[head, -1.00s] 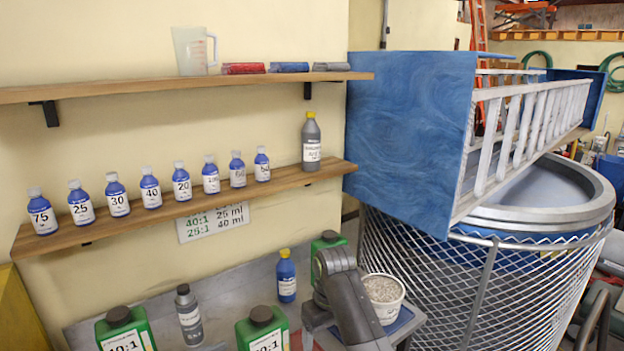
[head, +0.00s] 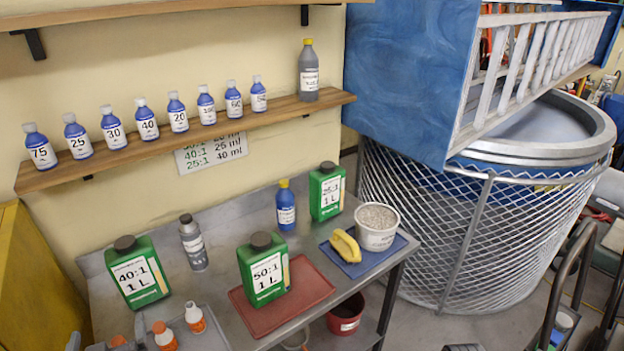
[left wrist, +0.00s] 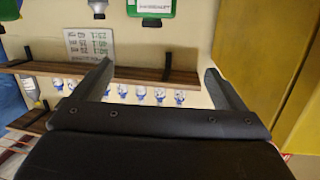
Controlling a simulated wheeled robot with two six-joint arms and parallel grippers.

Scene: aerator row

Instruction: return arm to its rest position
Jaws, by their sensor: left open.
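My left gripper (left wrist: 158,68) is open and empty in the left wrist view, its two fingers spread wide with the shelf and wall behind them. That view shows the scene upside down. In the head view only grey pieces at the bottom left edge may be parts of it. My right gripper is not in view. No arm reaches over the middle or right of the bench (head: 222,235) in the head view.
Green jugs (head: 140,272), a red mat (head: 310,290), a blue mat (head: 385,255) with a white tub (head: 376,228) and a yellow object (head: 346,245) occupy the bench. Above is a bottle shelf (head: 180,138). A mesh-sided tank (head: 470,225) stands right, under a blue box (head: 405,80).

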